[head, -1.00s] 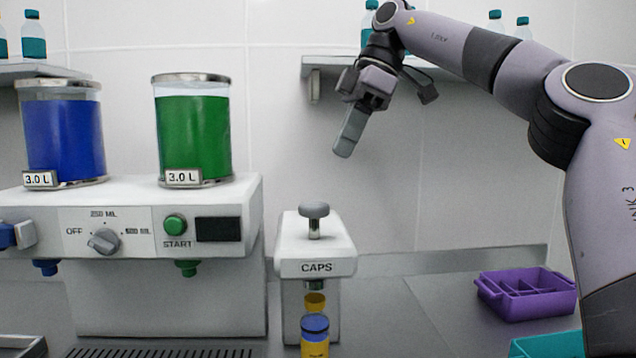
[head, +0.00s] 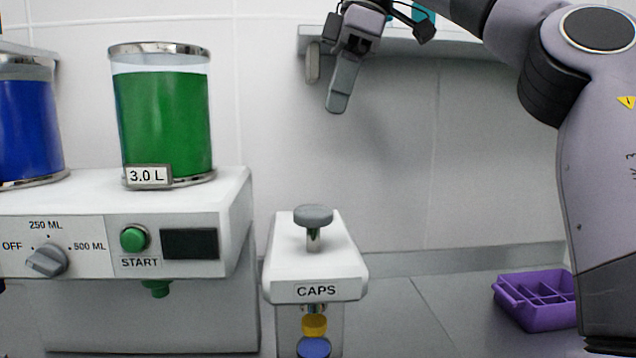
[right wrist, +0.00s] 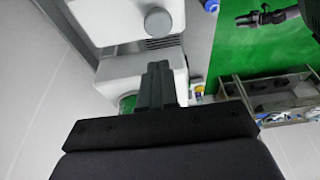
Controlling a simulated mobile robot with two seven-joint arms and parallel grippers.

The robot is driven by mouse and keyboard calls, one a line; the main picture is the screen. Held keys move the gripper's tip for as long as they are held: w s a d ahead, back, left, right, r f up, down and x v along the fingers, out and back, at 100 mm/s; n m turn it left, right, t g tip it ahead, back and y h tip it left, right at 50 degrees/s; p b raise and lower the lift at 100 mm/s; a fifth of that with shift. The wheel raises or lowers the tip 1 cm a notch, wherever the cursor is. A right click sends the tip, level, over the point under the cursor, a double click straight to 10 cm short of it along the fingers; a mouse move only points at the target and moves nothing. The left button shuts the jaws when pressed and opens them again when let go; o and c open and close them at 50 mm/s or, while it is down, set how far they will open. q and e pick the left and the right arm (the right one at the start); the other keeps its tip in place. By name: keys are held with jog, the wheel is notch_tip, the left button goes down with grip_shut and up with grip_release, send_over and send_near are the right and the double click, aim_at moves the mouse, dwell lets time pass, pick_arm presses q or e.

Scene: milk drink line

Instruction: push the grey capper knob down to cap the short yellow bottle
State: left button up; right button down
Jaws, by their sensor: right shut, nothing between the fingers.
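A yellow cap (head: 314,326) shows under the capper's head. My left gripper is not in view.
Left of the capper stands the white drink dispenser (head: 83,262) with a green tank (head: 163,125) and a blue tank (head: 28,130). A purple divided crate (head: 540,312) lies on the counter at right. A wall shelf (head: 445,44) is behind my right gripper.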

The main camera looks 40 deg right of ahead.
jog(key=shift+r, duration=0.1)
dwell(0.3)
send_over(312, 209)
jog(key=f, duration=1.1)
jog(key=shift+s+d+f, duration=0.3)
jog(key=shift+d+f, duration=0.05)
jog(key=shift+d, duration=0.05)
jog(key=shift+f, duration=1)
